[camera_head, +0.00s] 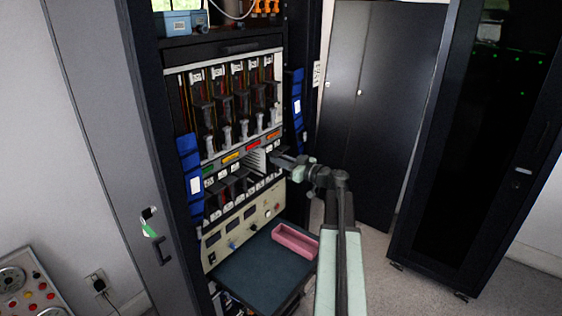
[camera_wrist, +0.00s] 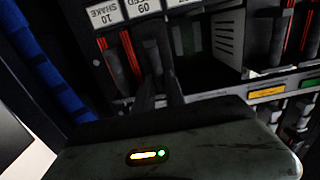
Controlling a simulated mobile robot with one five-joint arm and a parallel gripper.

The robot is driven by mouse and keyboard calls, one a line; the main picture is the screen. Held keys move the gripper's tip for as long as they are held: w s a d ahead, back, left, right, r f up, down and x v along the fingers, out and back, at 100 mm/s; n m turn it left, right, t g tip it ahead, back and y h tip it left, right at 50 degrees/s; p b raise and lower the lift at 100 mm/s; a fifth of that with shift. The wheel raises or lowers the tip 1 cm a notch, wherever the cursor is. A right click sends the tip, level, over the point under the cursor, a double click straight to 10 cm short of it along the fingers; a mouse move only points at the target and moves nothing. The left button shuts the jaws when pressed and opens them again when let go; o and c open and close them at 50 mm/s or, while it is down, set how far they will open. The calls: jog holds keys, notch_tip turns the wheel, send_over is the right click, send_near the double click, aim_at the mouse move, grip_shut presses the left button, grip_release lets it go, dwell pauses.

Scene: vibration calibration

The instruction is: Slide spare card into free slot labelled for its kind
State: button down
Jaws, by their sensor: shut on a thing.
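My gripper (camera_head: 280,159) is at the right part of the lower card row in the rack. In the wrist view its two fingers (camera_wrist: 161,92) are shut on the dark grey handle of a card (camera_wrist: 150,57), under a label reading 09. Most of that card is hidden; I cannot tell how deep it sits. A neighbouring card (camera_wrist: 128,52) with a red edge stands under the label 10 SHAKE (camera_wrist: 104,15). On the other side is an open dark gap (camera_wrist: 187,38), then a pale slotted panel (camera_wrist: 227,38), which also shows in the head view (camera_head: 256,162).
Upper cards (camera_head: 232,105) fill the rack above. Blue strips (camera_head: 191,170) flank the row. Below are an instrument panel (camera_head: 240,228) and a dark shelf (camera_head: 248,268) carrying a pink tray (camera_head: 293,241). Open floor lies to the right, before black cabinets (camera_head: 375,110).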

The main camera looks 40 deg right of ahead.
jog(key=shift+w+a, duration=0.1)
jog(key=shift+w, duration=0.3)
dwell(0.8)
jog(key=c, duration=1.3)
grip_release()
jog(key=shift+w, duration=0.1)
jog(key=shift+f+b, duration=0.6)
jog(key=shift+v, duration=2.55)
jog(key=v, duration=0.6)
